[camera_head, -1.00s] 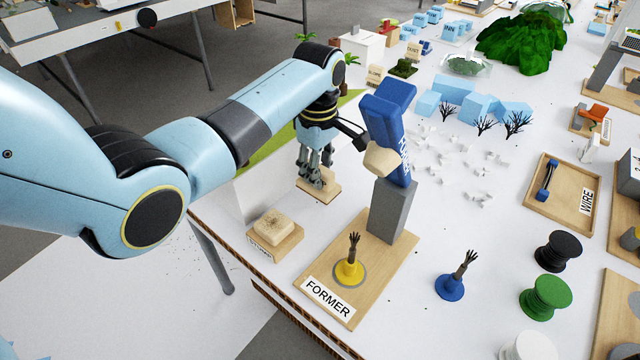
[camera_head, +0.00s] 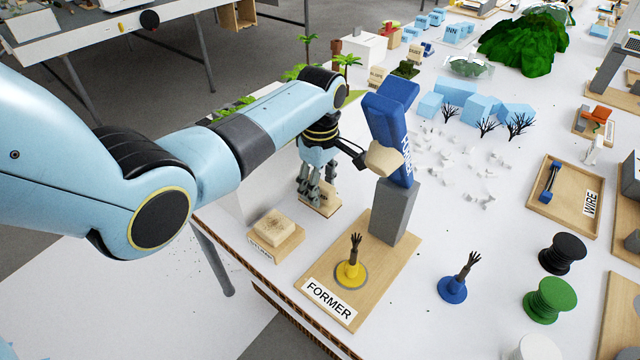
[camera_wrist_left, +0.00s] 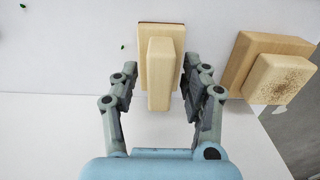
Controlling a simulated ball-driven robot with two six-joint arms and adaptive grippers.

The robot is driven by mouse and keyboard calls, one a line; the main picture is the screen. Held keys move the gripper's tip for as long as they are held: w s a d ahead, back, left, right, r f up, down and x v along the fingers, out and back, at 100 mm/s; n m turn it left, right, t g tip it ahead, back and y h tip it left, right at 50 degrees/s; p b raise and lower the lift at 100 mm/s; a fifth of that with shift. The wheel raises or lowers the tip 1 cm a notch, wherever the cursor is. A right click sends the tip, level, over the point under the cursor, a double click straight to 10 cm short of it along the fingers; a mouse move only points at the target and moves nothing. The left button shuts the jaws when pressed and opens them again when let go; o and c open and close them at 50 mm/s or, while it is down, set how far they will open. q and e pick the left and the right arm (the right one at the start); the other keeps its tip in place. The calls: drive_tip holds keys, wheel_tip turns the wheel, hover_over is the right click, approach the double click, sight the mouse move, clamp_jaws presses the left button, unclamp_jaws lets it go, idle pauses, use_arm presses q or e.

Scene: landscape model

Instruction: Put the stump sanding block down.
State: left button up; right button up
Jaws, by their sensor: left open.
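The stump sanding block, a pale wooden block with a narrower upright grip on a flat base (camera_head: 327,207), stands on the white table at the left edge behind the former board. In the left wrist view the grip (camera_wrist_left: 160,75) sits between my fingers, with gaps on both sides. My left gripper (camera_head: 317,192) is open around it from above (camera_wrist_left: 159,68), not touching it as far as I can see. The fingers hide part of the block in the head view. My right gripper is not in view.
A labelled wooden pad with a speckled block (camera_head: 277,232) stands nearby towards the front. The former board (camera_head: 385,262) carries a grey post (camera_head: 394,212) under a blue tool (camera_head: 385,120). The table edge is close on the left.

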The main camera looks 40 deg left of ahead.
use_arm(q)
wheel_tip(320, 180, up, 12)
drive_tip(key=p, duration=0.1)
drive_tip(key=shift+r, duration=0.15)
idle(0.3)
idle(0.3)
